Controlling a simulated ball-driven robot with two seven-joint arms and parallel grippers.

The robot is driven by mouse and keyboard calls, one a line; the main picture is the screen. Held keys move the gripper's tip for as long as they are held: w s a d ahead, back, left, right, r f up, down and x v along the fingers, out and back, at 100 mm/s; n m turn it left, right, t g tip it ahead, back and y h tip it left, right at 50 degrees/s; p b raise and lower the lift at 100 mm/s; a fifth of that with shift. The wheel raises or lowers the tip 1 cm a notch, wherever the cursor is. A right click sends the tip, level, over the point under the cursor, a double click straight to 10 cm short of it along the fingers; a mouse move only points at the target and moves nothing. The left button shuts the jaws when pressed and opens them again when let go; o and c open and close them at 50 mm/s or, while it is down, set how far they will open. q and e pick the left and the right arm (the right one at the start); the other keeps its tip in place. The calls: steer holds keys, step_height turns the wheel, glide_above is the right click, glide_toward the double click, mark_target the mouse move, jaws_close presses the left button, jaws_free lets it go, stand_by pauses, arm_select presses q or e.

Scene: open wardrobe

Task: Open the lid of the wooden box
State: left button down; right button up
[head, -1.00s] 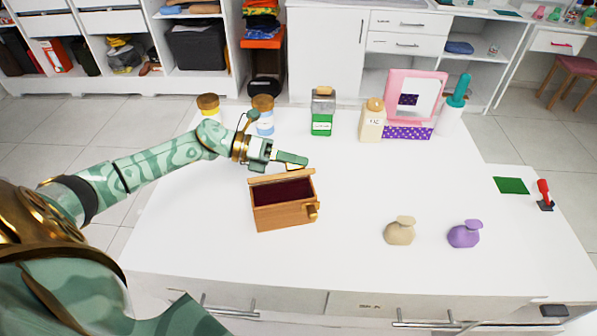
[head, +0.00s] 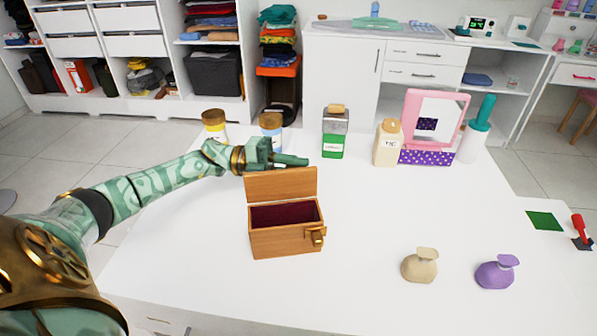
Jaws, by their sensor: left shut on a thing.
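The wooden box (head: 285,242) stands on the white table with its dark red lining showing. Its lid (head: 281,185) is raised at the back edge and stands roughly upright. A small brass-coloured latch piece (head: 318,237) is on the front right. My left gripper (head: 290,161) is at the lid's top edge, shut on the lid; the contact is partly hidden. My right gripper is not in view.
Behind the box stand two jars (head: 214,126) (head: 271,131), a green-labelled bottle (head: 334,135), a beige bottle (head: 387,145) and a pink-framed mirror (head: 437,110). Beige (head: 420,266) and purple (head: 496,272) pouches lie at right. The table between is clear.

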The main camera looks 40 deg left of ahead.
arm_select(q)
steer(key=shift+w+a+f+n, duration=0.1)
steer(key=shift+a+f+n, duration=0.1)
steer(key=shift+n, duration=0.2)
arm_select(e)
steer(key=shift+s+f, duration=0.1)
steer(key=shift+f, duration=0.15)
arm_select(q)
steer(key=shift+d, duration=0.1)
steer(key=c, duration=1.3)
jaws_free()
steer(key=b+v, duration=0.2)
steer(key=v, duration=1.4)
steer(key=shift+f+b, duration=0.15)
steer(key=shift+b, duration=0.15)
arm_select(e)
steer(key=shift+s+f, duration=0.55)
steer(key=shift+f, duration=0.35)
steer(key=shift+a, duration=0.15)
